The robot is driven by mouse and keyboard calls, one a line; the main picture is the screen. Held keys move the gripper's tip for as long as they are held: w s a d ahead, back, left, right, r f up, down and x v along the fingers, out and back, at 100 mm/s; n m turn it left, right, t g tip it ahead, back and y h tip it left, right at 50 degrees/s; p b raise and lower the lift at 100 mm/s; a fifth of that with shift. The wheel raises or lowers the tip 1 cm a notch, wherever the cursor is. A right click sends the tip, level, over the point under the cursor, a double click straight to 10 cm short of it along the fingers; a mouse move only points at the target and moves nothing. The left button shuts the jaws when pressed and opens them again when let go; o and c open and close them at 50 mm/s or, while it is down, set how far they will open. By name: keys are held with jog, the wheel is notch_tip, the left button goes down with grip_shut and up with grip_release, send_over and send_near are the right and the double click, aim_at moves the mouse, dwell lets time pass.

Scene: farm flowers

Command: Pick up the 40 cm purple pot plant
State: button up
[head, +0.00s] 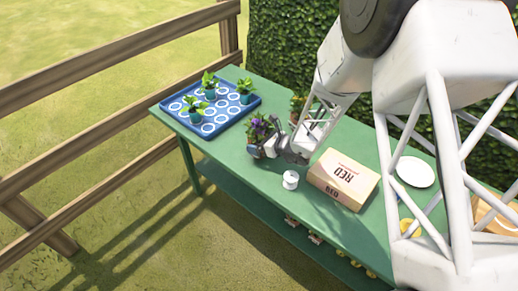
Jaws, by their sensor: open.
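A plant with purple flowers and green leaves (257,127) stands on the green table, just right of the blue tray. My gripper (262,151) is open at the near side of this plant, low over the table. The plant's pot is mostly hidden by the gripper and leaves. I cannot tell whether the fingers touch the pot or are around it.
A blue tray (222,128) with white rings holds several green plants in teal pots. Another potted plant (297,104) stands behind my arm. A white cup (290,180), a cardboard box (343,180) and a white plate (415,172) are to the right. A hedge (290,50) lies behind.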

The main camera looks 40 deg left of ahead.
dwell(0.4)
jog(key=c, duration=0.9)
jog(key=shift+r, duration=0.15)
jog(key=shift+r, duration=4.9)
